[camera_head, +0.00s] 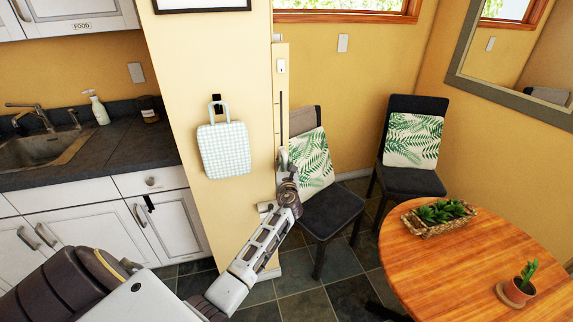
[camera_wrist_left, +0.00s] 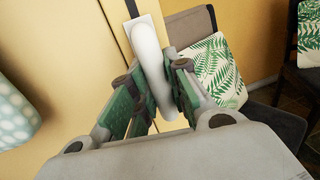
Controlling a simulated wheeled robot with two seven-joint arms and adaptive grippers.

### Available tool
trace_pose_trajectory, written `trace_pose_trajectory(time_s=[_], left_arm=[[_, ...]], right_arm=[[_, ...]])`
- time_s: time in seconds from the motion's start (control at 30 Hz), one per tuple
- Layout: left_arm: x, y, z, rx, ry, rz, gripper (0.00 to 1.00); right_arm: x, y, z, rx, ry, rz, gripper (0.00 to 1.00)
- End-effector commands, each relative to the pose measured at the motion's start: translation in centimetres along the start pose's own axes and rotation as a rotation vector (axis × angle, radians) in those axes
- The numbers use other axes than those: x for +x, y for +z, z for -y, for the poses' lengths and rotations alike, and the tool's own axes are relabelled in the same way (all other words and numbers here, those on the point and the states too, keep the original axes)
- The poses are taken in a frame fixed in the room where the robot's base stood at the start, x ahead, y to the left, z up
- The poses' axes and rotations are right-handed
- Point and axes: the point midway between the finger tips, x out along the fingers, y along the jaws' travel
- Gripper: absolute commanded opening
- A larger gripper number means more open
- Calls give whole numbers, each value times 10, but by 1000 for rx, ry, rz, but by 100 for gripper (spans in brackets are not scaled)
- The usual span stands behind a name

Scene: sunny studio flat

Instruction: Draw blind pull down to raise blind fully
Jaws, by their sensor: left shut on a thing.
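The blind pull (camera_wrist_left: 148,50) is a white, rounded handle on a plate at the wall. In the left wrist view it stands between the green-padded fingers of my left gripper (camera_wrist_left: 155,92), which is shut on it. In the head view the left gripper (camera_head: 285,175) is low on the wall edge, at the lower end of a dark vertical slot (camera_head: 281,112). The pull (camera_head: 283,158) is only partly visible there. Windows (camera_head: 345,5) show at the top edge with greenery behind. I cannot make out the blind itself. My right gripper is out of view.
A chair with a leaf-print cushion (camera_head: 311,162) stands just right of the gripper, another chair (camera_head: 413,182) behind. A round wooden table (camera_head: 440,262) is at right. A checked bag (camera_head: 223,150) hangs left of the gripper. Kitchen counter (camera_head: 120,150) lies at left.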

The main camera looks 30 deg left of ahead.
Motion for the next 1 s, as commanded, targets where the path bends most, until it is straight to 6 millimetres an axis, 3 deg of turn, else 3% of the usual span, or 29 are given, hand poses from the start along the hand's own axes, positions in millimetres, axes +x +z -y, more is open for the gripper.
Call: trace_pose_trajectory(time_s=[0.03,0.23,0.27,0.43,1.0], left_arm=[[-2,-8,0,3,0,-12,0],[-2,-10,0,3,0,-14,0],[-2,-10,0,3,0,-15,20],[-2,-7,0,2,0,-11,40],[-9,-4,0,2,-1,-6,40]], right_arm=[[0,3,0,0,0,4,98],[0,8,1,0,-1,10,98],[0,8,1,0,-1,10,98],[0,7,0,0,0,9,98],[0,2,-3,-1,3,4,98]])
